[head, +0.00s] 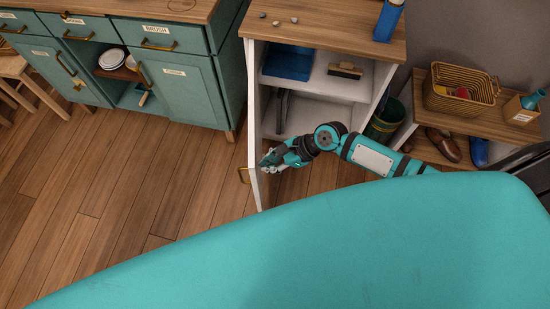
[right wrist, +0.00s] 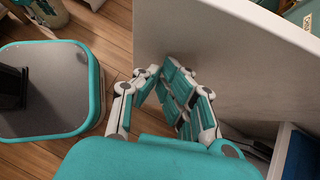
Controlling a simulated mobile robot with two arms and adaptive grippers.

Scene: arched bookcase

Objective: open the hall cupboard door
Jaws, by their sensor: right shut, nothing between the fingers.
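The hall cupboard (head: 331,33) is white with a wooden top. Its white door (head: 254,143) stands swung wide open, seen nearly edge-on at the left of the cupboard. A brass handle (head: 244,175) sits on the door's outer face. My right gripper (head: 267,163) is at the inner face of the door, near its free edge. In the right wrist view the gripper (right wrist: 164,78) is shut with nothing in it, close against the white door panel (right wrist: 215,45); I cannot tell whether it touches. My left gripper is not in view.
Inside the cupboard are a blue tray (head: 288,62) and a brush (head: 345,70). A teal sideboard (head: 185,88) stands at the left. A low bench (head: 455,118) with a basket (head: 458,95) stands at the right. The wooden floor (head: 130,180) left of the door is clear.

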